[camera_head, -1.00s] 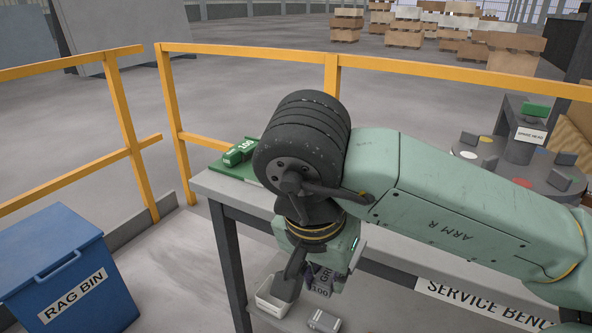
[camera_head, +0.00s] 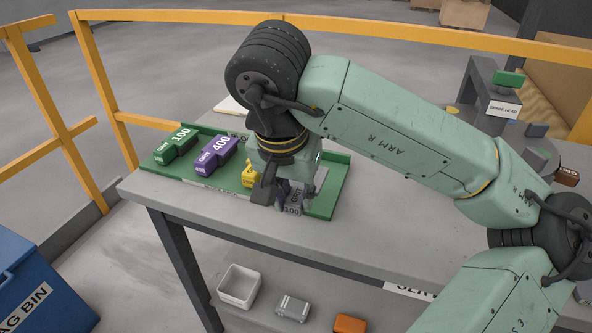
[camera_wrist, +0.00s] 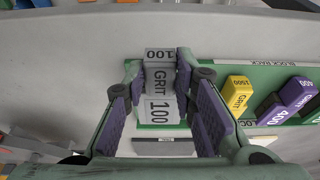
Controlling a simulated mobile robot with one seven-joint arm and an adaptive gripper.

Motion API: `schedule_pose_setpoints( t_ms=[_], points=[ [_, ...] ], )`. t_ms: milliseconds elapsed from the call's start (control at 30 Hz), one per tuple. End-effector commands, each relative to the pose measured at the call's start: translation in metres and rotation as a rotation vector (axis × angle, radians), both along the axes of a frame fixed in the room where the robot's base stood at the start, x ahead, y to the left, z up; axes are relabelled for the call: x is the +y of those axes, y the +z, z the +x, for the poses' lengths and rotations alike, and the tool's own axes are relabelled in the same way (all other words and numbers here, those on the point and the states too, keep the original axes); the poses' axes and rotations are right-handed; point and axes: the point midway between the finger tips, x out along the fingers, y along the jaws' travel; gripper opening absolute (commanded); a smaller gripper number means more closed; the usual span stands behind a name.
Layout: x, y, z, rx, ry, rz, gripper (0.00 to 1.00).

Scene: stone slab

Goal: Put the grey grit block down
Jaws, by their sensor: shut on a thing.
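My gripper (camera_head: 290,192) is shut on the grey grit block (camera_head: 293,210), marked 100. In the wrist view the grey grit block (camera_wrist: 160,108) sits between the purple finger pads. The gripper is at the right end of the green block rack (camera_head: 335,180) on the service bench. I cannot tell whether the block touches the rack.
The service bench (camera_head: 400,230) has clear grey top to the right of the rack. A white bin (camera_head: 239,286), a grey item (camera_head: 293,307) and an orange item (camera_head: 348,324) are on the lower shelf. A blue rag bin (camera_head: 45,290) and yellow railing (camera_head: 110,100) stand left.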

Motion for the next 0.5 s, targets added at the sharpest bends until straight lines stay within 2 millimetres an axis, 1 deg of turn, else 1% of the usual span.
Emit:
schedule_pose_setpoints(
  t_ms=[33,100,200,300,400,500],
  points=[
    [-0.003,0.002,0.013,0.004,-0.003,0.003,0.00],
    [-0.006,0.001,0.031,0.004,-0.002,0.003,0.00],
    [-0.011,-0.002,0.055,0.003,0.000,0.003,0.00],
    [-0.015,-0.004,0.072,0.002,0.001,0.003,0.00],
    [-0.017,-0.006,0.082,0.001,0.001,0.000,0.00],
    [-0.018,-0.011,0.085,0.001,0.002,0.000,0.00]
  ],
)
